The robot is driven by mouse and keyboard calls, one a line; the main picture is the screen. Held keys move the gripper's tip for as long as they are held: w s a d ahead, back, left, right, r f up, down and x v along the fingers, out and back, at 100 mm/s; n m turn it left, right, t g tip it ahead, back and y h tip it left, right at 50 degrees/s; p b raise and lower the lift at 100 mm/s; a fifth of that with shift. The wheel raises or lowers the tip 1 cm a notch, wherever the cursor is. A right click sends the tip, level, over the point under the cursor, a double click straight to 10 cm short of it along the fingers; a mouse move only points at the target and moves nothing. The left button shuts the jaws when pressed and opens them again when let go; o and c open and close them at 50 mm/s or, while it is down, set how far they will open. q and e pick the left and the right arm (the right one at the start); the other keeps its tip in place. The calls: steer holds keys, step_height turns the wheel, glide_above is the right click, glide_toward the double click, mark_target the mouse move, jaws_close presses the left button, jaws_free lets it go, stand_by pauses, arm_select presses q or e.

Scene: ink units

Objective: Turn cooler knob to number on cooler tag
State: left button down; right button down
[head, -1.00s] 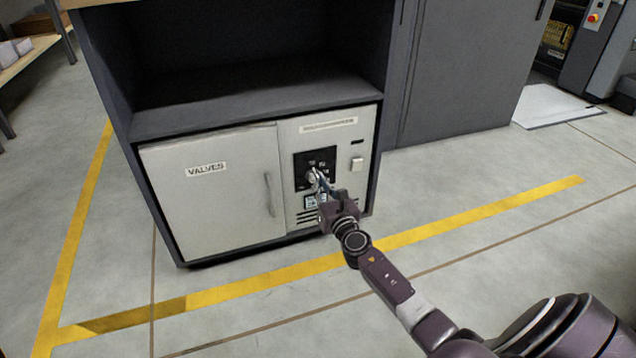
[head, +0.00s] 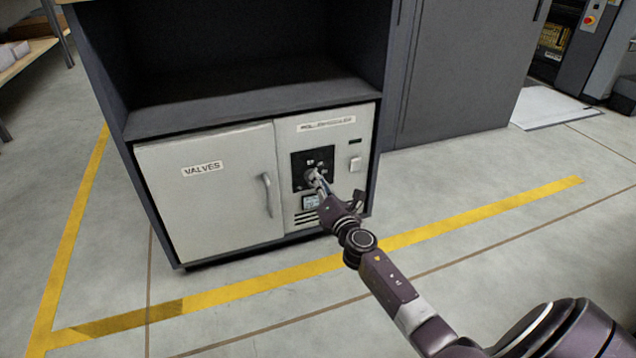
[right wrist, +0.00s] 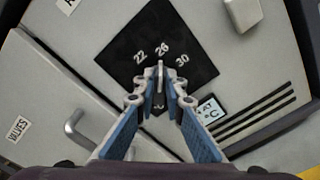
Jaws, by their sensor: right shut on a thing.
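The cooler panel (head: 341,190) is the light grey right front of the cabinet. Its black dial plate (head: 301,183) also shows in the right wrist view (right wrist: 195,35), with 22, 26 and 30 readable; another mark lies partly hidden between my fingers. My right gripper (head: 315,175) is shut on the pale cooler knob (right wrist: 160,72), whose visible end points about at 26. The cooler tag (head: 310,202) is below the plate; in the right wrist view it shows "AT" and "°C" (right wrist: 210,110), its number hidden by my finger. My left gripper is not in view.
A door marked VALVES (head: 210,205) with a handle (head: 267,194) is left of the panel. A small light switch-like block (head: 355,164) sits right of the dial. Vent slots (head: 305,218) lie below. Floor with yellow lines (head: 480,212) is clear in front.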

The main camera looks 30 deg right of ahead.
stand_by(0.5)
steer(key=c, duration=2)
jaws_free()
steer(key=v, duration=1.2)
steer(key=shift+a+r, duration=0.1)
